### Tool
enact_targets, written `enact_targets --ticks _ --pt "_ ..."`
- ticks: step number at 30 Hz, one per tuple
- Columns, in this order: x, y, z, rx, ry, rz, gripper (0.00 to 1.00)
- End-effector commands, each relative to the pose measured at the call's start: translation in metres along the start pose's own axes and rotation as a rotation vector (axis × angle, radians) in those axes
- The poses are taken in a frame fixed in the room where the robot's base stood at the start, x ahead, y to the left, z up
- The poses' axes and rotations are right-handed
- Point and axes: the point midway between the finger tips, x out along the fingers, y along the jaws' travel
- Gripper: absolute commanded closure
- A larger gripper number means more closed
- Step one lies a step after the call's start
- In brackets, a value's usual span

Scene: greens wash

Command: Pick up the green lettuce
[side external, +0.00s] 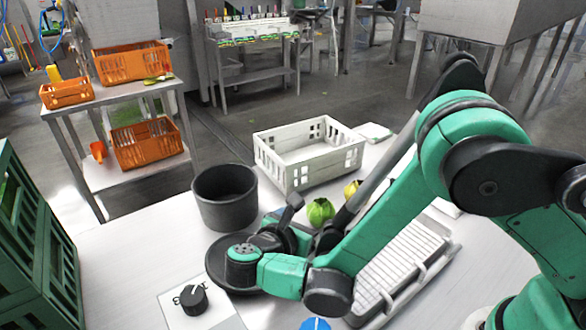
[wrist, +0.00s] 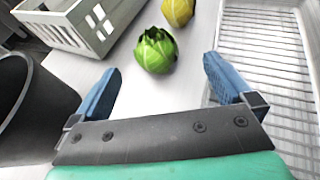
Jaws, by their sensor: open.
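The green lettuce (side external: 320,211) is a small round leafy head standing on the white table, just beyond my gripper. In the wrist view the lettuce (wrist: 156,50) lies ahead of the gap between my two blue fingertips, nearer the left one. My gripper (wrist: 156,80) is open and empty, with its fingers wide apart and not touching the lettuce. In the side view the fingers are mostly hidden behind the dark wrist parts.
A yellow vegetable (wrist: 178,10) lies just behind the lettuce. A white crate (side external: 310,160) stands beyond, and a black bucket (side external: 225,197) stands to the left. A ribbed draining rack (wrist: 262,60) is close on the right. A black knob (side external: 193,299) sits at the front.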

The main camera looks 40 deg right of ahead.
Motion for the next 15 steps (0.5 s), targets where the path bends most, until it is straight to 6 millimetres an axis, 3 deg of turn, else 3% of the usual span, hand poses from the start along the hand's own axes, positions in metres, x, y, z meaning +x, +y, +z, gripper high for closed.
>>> enact_targets --ticks 15 --pt "0.066 0.005 -0.002 0.003 0.002 -0.003 0.00"
